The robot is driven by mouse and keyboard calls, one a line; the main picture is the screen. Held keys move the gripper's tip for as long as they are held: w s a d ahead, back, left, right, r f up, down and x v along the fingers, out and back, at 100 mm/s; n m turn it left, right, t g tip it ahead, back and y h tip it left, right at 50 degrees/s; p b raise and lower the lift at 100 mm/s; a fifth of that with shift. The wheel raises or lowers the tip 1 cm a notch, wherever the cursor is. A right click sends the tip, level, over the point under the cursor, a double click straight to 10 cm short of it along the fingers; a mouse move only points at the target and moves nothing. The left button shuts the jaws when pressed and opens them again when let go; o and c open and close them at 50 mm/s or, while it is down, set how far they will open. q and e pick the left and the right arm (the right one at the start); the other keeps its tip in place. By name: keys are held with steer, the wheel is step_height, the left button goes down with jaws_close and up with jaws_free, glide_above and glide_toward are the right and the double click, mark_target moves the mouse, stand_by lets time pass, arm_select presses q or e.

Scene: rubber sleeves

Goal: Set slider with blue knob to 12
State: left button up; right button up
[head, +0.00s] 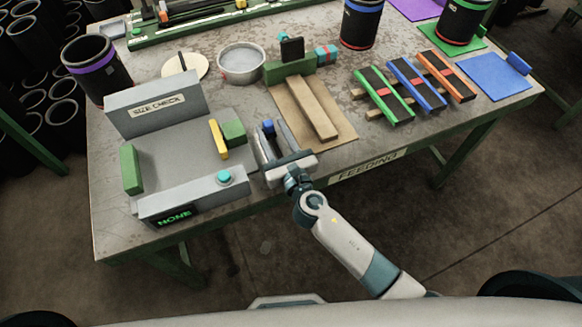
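A small blue knob (268,127) shows between the fingertips of my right gripper (267,129), near the right side of the grey size check station. The slider under it is mostly hidden by the fingers, and I cannot read a scale or its setting. My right gripper's fingers are apart, one on each side of the knob. A gap seems to show beside it, but contact is hard to tell. My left gripper is out of the picture.
The size check station (165,165) has a yellow block (218,139), green blocks, a cyan button (224,177) and a display reading "NONE" (174,217). A brown board (331,126) lies to the right. Green, blue and orange rails (417,84) stand further right. The table front is clear.

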steer(key=v, duration=0.5)
steer(key=shift+s+d+f+b, duration=0.1)
steer(key=shift+s+b, duration=0.15)
steer(key=shift+b, duration=0.1)
steer(key=b+v, duration=0.1)
steer(key=v, duration=0.6)
steer(key=shift+s+d, duration=0.15)
steer(key=shift+s, duration=0.3)
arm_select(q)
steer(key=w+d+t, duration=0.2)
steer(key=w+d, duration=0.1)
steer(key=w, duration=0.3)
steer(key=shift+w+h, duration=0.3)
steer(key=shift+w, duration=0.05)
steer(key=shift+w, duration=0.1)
